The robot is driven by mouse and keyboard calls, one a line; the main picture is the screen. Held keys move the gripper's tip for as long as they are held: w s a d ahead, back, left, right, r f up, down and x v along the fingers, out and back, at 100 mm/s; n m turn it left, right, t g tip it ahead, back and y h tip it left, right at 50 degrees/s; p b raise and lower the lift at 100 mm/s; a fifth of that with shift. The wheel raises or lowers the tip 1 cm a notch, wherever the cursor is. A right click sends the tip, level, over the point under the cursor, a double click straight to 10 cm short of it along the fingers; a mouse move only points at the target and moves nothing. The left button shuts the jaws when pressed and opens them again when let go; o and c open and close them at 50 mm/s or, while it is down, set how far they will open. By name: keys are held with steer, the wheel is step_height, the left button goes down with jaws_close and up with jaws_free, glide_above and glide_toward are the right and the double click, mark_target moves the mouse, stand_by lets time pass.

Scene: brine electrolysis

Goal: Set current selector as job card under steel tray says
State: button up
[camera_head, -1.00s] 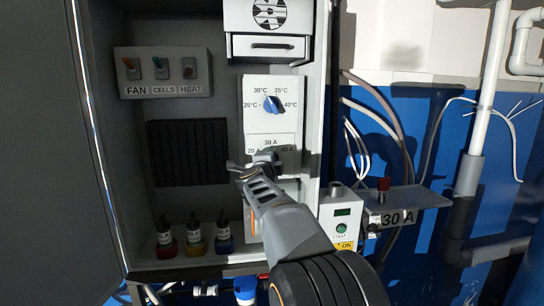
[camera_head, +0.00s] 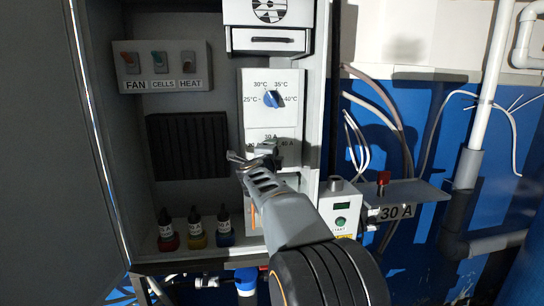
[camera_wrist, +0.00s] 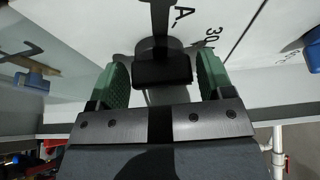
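The job card (camera_head: 396,212) reads "30 A" and hangs under the steel tray (camera_head: 420,192) to the right of the cabinet. The current selector's plate (camera_head: 287,132) is on the white panel, below the temperature dial; "30 A" and "40 A" marks show, partly covered by my gripper. My gripper (camera_head: 252,158) is in front of it. In the wrist view the selector's black knob (camera_wrist: 162,70) sits between my gripper's green finger pads (camera_wrist: 163,80), with narrow gaps seeming to remain at both sides. "30" and "A" lettering shows beyond it. The knob's exact setting is hard to tell.
The blue temperature dial (camera_head: 271,99) sits just above. FAN, CELLS and HEAT switches (camera_head: 160,66) are at upper left. Several small bottles (camera_head: 195,238) stand on the cabinet floor. A white box with a green button (camera_head: 341,212) is right of my arm.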

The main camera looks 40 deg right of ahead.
steer(key=shift+o, duration=0.9)
steer(key=b+v, duration=0.3)
steer(key=v, duration=1.1)
